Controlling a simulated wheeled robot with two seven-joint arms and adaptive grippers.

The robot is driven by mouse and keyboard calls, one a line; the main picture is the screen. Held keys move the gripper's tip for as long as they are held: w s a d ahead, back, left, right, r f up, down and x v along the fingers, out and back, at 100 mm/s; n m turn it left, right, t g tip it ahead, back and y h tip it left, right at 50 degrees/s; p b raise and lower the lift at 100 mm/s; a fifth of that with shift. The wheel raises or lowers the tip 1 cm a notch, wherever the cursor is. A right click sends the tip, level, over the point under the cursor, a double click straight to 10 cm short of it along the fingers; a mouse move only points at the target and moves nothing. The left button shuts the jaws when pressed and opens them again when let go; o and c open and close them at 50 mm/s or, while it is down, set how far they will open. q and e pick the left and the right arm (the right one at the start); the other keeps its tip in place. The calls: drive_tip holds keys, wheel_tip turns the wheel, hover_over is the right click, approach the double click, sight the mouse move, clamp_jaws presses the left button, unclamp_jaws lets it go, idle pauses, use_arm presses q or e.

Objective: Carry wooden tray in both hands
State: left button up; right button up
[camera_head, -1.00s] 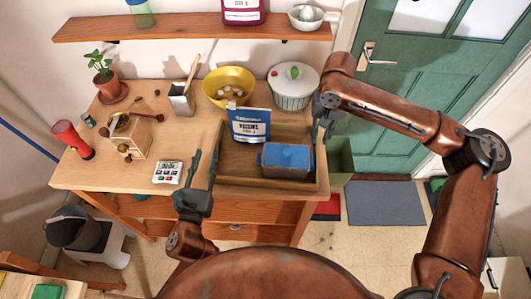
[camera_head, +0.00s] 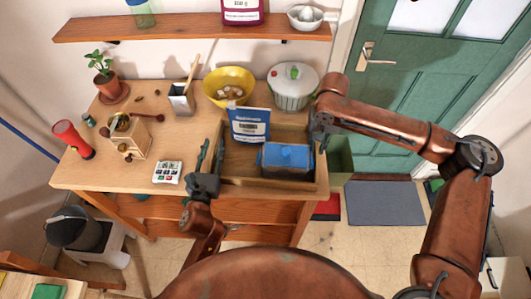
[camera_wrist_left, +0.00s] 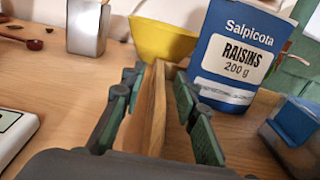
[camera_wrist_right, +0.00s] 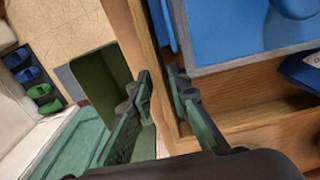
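The wooden tray (camera_head: 225,181) sits on the right part of the wooden table. It holds a blue raisins packet (camera_head: 249,125) and a blue-lidded box (camera_head: 287,159). My left gripper (camera_head: 212,158) is at the tray's left wall. In the left wrist view its open fingers (camera_wrist_left: 155,100) stand either side of that wall (camera_wrist_left: 155,118), with gaps visible. My right gripper (camera_head: 320,133) is at the tray's right wall. In the right wrist view its fingers (camera_wrist_right: 160,90) are apart, either side of the wall (camera_wrist_right: 150,48). Contact there cannot be told.
A timer (camera_head: 168,172), a wooden grinder (camera_head: 127,135) and a red torch (camera_head: 73,139) are to the left. A green bin (camera_head: 339,162) stands right of the table.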

use_arm(q)
drive_tip(key=shift+s+r, duration=0.1)
use_arm(e)
drive_tip(key=shift+s, duration=0.1)
use_arm(q)
drive_tip(key=c, duration=0.5)
use_arm(e)
clamp_jaws()
use_arm(q)
clamp_jaws()
use_arm(e)
drive_tip(key=shift+r, duration=0.1)
